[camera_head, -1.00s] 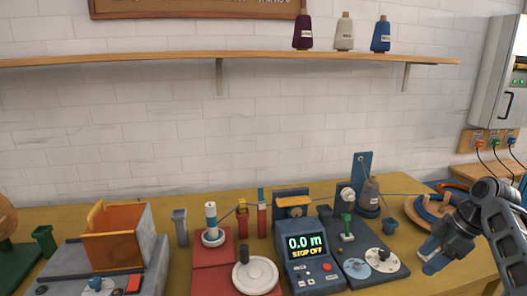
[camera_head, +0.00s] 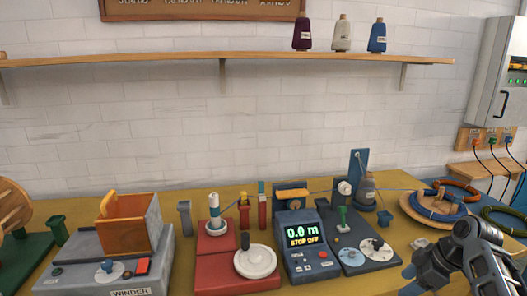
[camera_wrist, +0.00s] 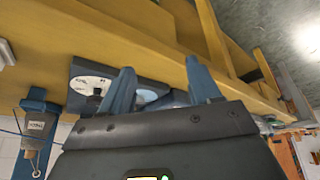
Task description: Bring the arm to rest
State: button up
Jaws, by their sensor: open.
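My gripper (camera_head: 408,283) is at the lower right of the head view, over the front right part of the yellow table (camera_head: 400,240). Its jaws are open and nothing shows between them. In the wrist view the two blue fingers of my gripper (camera_wrist: 160,88) stand apart, and the picture is tilted far over. The dial plate (camera_wrist: 85,85) shows behind the fingers there. My arm runs off the lower right edge of the head view.
Left of my gripper stand the dial unit (camera_head: 368,256), a display box reading 0.0 m (camera_head: 300,245), a red crank base (camera_head: 235,270) and the winder (camera_head: 120,262). A blue ring reel (camera_head: 435,208) lies behind my gripper. A wall shelf (camera_head: 230,58) holds three cones.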

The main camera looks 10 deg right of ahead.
jog(key=s+a+f+m+t+h, duration=0.1)
jog(key=s+a+f+m, duration=0.1)
jog(key=s+a+f, duration=0.35)
jog(key=s+a+f+m+t, duration=0.2)
jog(key=a+f, duration=0.4)
jog(key=a, duration=0.2)
jog(key=s+a+m+t+h, duration=0.25)
jog(key=s+a, duration=0.45)
jog(key=s, duration=0.6)
jog(key=s+a+r+m+t, duration=0.1)
jog(key=s+r, duration=0.3)
jog(key=s, duration=0.3)
jog(key=s+a+r+m+t, duration=0.15)
jog(key=s+r, duration=0.25)
jog(key=s, duration=0.4)
jog(key=s+r+t, duration=0.1)
jog(key=s+r, duration=0.3)
jog(key=r, duration=0.4)
jog(key=s+r+t, duration=0.2)
jog(key=s+r, duration=0.2)
jog(key=r, duration=0.3)
jog(key=shift+s+r+m, duration=0.3)
jog(key=shift+s+r, duration=0.05)
jog(key=shift+s, duration=0.05)
